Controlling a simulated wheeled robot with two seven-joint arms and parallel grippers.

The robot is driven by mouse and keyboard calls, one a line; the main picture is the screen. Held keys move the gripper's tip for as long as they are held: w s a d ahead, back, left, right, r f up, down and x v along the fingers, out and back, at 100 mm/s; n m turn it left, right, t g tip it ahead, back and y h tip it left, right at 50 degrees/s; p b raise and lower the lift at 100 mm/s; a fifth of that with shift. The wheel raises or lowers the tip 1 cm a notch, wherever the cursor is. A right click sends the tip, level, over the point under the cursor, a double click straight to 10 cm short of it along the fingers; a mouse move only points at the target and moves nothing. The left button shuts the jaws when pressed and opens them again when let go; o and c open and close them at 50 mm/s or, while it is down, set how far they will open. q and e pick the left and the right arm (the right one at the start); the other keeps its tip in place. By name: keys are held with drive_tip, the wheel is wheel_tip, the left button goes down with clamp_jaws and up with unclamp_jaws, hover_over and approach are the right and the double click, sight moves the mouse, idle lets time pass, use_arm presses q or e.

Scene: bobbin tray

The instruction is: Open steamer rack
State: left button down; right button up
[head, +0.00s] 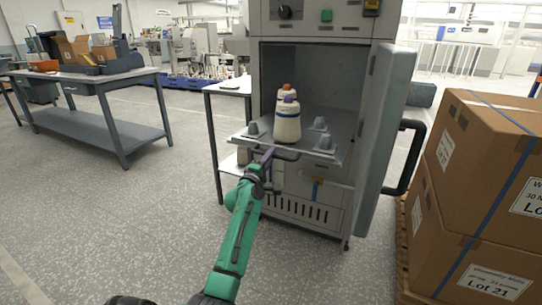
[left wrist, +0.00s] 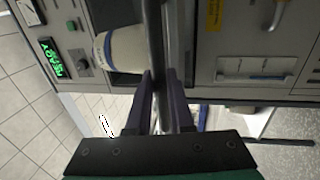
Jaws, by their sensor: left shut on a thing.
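The steamer (head: 350,27) is a grey cabinet with its door (head: 385,140) swung open to the right. Its rack (head: 302,142), a flat grey tray with several short grey pegs, sticks out of the front opening. Two white bobbins (head: 287,122) with orange and purple tops stand on it, one behind the other. My left gripper (head: 262,165) is shut on the dark bar handle (head: 285,154) at the rack's front edge. In the left wrist view the fingers (left wrist: 168,100) close around the bar (left wrist: 155,40). My right gripper is not in view.
Stacked cardboard boxes (head: 480,190) on a pallet stand right of the open door. A small side table (head: 228,87) stands left of the steamer. A workbench (head: 90,78) with boxes is at the far left. The floor between is clear.

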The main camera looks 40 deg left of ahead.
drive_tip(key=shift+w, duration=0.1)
use_arm(q)
drive_tip(key=c, duration=0.8)
unclamp_jaws()
drive_tip(key=shift+s+d+f, duration=0.15)
drive_tip(key=shift+s, duration=0.15)
drive_tip(key=v, duration=1.4)
drive_tip(key=shift+p, duration=0.35)
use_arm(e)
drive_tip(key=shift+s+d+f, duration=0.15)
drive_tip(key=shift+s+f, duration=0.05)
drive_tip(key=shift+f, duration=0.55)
use_arm(q)
drive_tip(key=shift+w, duration=0.1)
